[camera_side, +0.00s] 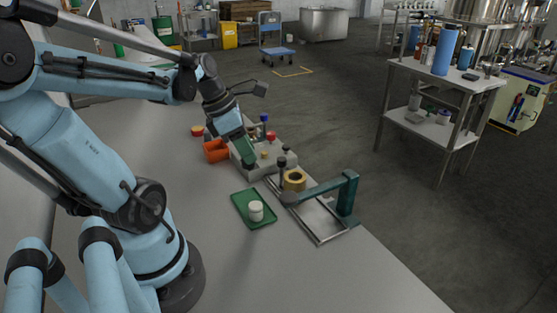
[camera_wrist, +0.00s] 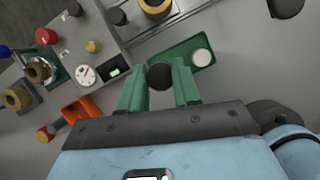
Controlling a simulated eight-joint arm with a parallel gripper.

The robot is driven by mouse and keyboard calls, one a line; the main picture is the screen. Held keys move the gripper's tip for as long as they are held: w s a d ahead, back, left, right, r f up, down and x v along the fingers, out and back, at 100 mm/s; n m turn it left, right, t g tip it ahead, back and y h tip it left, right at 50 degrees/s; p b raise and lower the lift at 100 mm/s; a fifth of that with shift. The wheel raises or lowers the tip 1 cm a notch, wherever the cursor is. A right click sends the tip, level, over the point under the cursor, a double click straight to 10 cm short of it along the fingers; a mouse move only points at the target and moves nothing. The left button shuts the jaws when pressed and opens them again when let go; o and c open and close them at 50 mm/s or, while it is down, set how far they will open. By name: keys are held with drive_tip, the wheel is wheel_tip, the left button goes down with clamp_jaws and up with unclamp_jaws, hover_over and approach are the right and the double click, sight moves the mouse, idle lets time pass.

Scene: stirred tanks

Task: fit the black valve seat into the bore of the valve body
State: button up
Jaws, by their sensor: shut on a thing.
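In the wrist view my gripper (camera_wrist: 160,82) has its two green fingers closed on a round black piece, which I take as the black valve seat (camera_wrist: 159,75). In the side view my gripper (camera_side: 250,163) hangs just above the near part of a grey box; the seat cannot be made out there. A yellow-brass ring-shaped body (camera_side: 294,180), likely the valve body, stands by the teal press frame, to the right of my gripper and apart from it. It also shows at the top of the wrist view (camera_wrist: 155,8); its bore is not clearly seen.
A green tray (camera_side: 240,205) holds a white round piece (camera_side: 256,211). The teal press arm (camera_side: 325,187) reaches over the rail frame. An orange bin (camera_side: 215,151) and the grey box (camera_side: 277,158) with knobs crowd the left. The bench front is clear.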

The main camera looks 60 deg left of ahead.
drive_tip(key=w+d+r, duration=0.3)
drive_tip(key=w+d, duration=0.1)
drive_tip(key=d, duration=0.3)
drive_tip(key=w+d+r, duration=0.2)
drive_tip(key=w+d, duration=0.1)
drive_tip(key=d, duration=0.5)
drive_tip(key=w+a+f, duration=0.1)
drive_tip(key=a+f, duration=0.1)
drive_tip(key=a, duration=0.1)
drive_tip(key=w+a+f, duration=0.1)
drive_tip(key=a+f, duration=0.1)
drive_tip(key=a, duration=0.2)
drive_tip(key=w+a+f, duration=0.1)
drive_tip(key=a+f, duration=0.1)
drive_tip(key=a, duration=0.2)
drive_tip(key=shift+w+a+f, duration=0.1)
drive_tip(key=shift+w+f, duration=0.1)
drive_tip(key=shift+f, duration=2.2)
drive_tip(key=shift+f, duration=0.1)
drive_tip(key=o, duration=1)
drive_tip(key=shift+o, duration=0.2)
